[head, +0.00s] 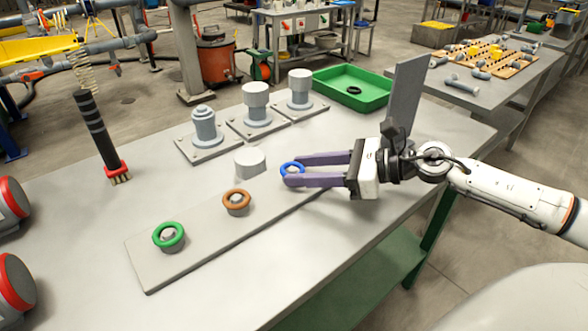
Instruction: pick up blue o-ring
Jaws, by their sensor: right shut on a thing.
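The blue o-ring (292,168) is at the right end of the row of rings, around or just above a peg on the grey plate (160,268). My right gripper (290,172) reaches in from the right, its two purple fingers closed on the blue o-ring from both sides. Whether the ring is clear of its peg cannot be told. An orange-brown o-ring (237,198) and a green o-ring (168,237) sit on their own pegs farther left on the plate. My left gripper is not in view.
A green tray (340,98) holds a dark ring. A black-handled brush (97,130) is at left, and a grey upright panel (407,90) stands behind my right gripper.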

